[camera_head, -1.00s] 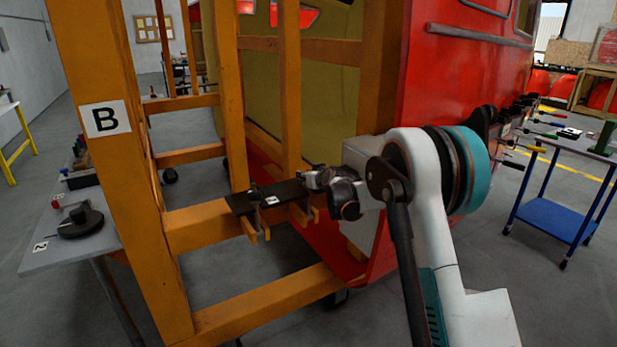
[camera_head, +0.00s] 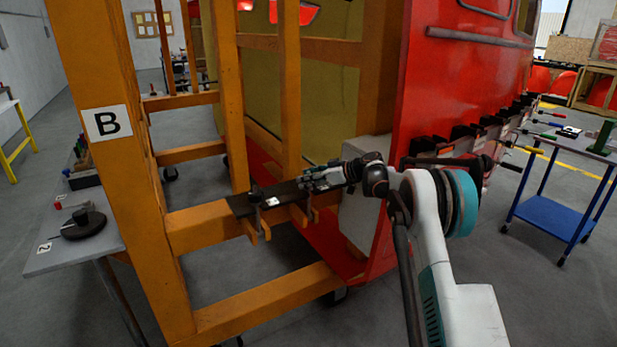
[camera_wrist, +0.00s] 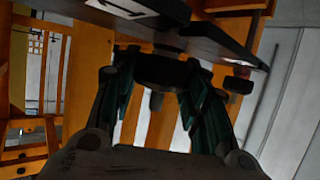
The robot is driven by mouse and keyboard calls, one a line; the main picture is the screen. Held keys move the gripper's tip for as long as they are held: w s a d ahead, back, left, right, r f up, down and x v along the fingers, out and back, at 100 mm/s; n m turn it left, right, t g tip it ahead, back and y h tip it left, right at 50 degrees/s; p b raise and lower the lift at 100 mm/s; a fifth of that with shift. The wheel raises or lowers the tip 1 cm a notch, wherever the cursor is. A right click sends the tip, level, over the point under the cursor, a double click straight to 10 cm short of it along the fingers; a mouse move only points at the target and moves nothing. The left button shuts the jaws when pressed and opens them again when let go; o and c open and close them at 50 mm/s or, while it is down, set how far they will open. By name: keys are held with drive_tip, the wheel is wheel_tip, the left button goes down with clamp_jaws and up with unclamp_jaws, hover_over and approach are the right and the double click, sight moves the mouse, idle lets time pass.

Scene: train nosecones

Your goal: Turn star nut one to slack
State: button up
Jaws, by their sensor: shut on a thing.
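A dark round star nut (camera_wrist: 160,72) sits under a dark plate in the wrist view, with a short grey stud end below it. My gripper (camera_wrist: 158,88) has its green-lined fingers on both sides of this nut and is shut on it. A second dark nut (camera_wrist: 239,80) hangs under the plate to the right, apart from the fingers. In the head view my gripper (camera_head: 312,180) is at the right part of the black plate (camera_head: 240,206) on the orange frame. The held nut cannot be made out there, and I cannot read a number on it.
The orange frame post (camera_head: 90,180) marked B stands at left, with a grey table (camera_head: 85,255) behind it. The red train nosecone (camera_head: 440,90) is at right, with a row of black clamps along it. A blue trolley (camera_head: 555,215) stands farther right.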

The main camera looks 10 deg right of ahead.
drive_tip(key=shift+n+g+y+p, duration=0.4)
drive_tip(key=shift+n+g+y, duration=0.2)
drive_tip(key=shift+n+g, duration=0.65)
drive_tip(key=shift+f+n+g, duration=0.1)
drive_tip(key=shift+n+g, duration=0.25)
drive_tip(key=shift+g, duration=0.1)
drive_tip(key=o, duration=1.1)
wheel_tip(320, 180, up, 10)
drive_tip(key=shift+r, duration=0.1)
